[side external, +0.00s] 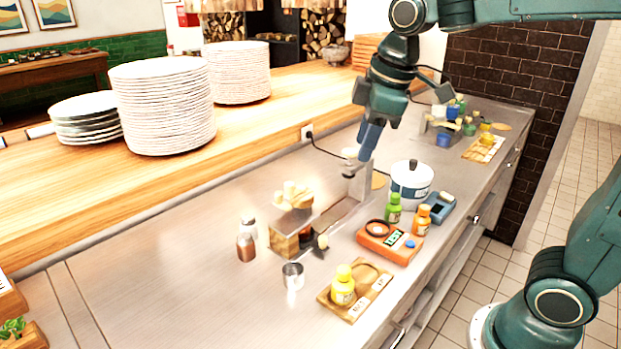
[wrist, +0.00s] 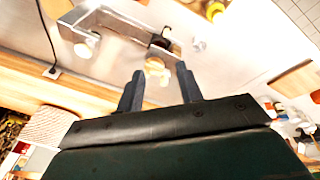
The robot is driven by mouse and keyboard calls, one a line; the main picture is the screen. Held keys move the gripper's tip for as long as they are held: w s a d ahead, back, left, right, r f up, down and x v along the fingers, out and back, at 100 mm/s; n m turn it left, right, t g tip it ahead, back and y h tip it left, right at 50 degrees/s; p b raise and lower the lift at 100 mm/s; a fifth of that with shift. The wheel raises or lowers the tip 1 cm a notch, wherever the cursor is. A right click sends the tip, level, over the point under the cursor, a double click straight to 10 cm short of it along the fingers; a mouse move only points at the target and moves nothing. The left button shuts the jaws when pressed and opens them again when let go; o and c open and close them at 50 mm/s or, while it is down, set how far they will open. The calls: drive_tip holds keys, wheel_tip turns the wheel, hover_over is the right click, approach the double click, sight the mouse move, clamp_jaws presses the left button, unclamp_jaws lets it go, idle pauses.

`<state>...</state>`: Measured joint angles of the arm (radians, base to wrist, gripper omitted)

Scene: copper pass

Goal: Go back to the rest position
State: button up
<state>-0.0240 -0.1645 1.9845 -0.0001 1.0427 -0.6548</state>
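My gripper (side external: 370,140) hangs from my green arm above the steel counter (side external: 175,270), near the back of the worktop and left of the white and blue pot (side external: 411,180). In the wrist view my gripper (wrist: 160,80) shows two dark fingers spread apart with nothing between them. A cream object lies beyond the fingertips on the counter in that view. No object is held in either view.
An orange scale (side external: 388,243), a green bottle (side external: 393,208), an orange bottle (side external: 421,220) and a wooden tray with a yellow bottle (side external: 342,285) stand on the counter. Tall plate stacks (side external: 165,105) stand on the wooden ledge. The counter's left part is clear.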

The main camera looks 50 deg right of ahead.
drive_tip(key=s+f+m+t, duration=0.2)
drive_tip(key=s+f+m, duration=0.2)
drive_tip(key=s, duration=1.1)
drive_tip(key=m, duration=0.3)
drive_tip(key=shift+s+d+m, duration=0.3)
drive_tip(key=shift+d+m, duration=0.1)
